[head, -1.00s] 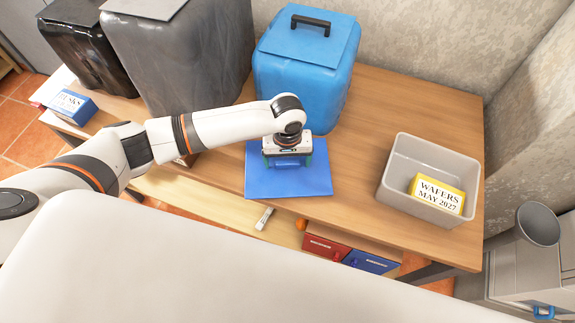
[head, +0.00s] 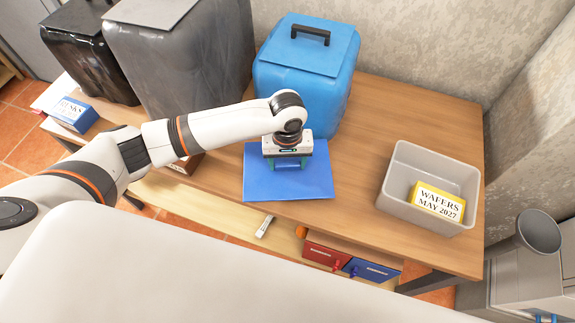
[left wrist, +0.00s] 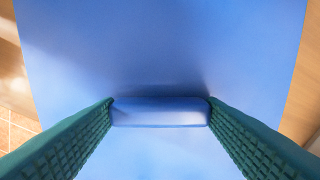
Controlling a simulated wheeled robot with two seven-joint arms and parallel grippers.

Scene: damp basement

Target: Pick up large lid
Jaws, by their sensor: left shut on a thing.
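The large lid (head: 315,182) is a flat blue sheet over the wooden table, in front of the blue container. In the left wrist view the lid (left wrist: 160,50) fills most of the picture, with a rounded blue handle bar (left wrist: 160,112) on it. My left gripper (head: 288,165) points down over the lid's middle. In the left wrist view its green fingers (left wrist: 160,115) are shut on the two ends of the handle. I cannot tell whether the lid touches the table or is slightly raised. My right gripper is in neither view.
A blue container (head: 305,80) with a black-handled top stands right behind the lid. A grey bin (head: 185,60) and a black bin (head: 85,50) stand left of it. A grey tub (head: 400,195) with a yellow wafers box (head: 437,200) is at right. Table between lid and tub is clear.

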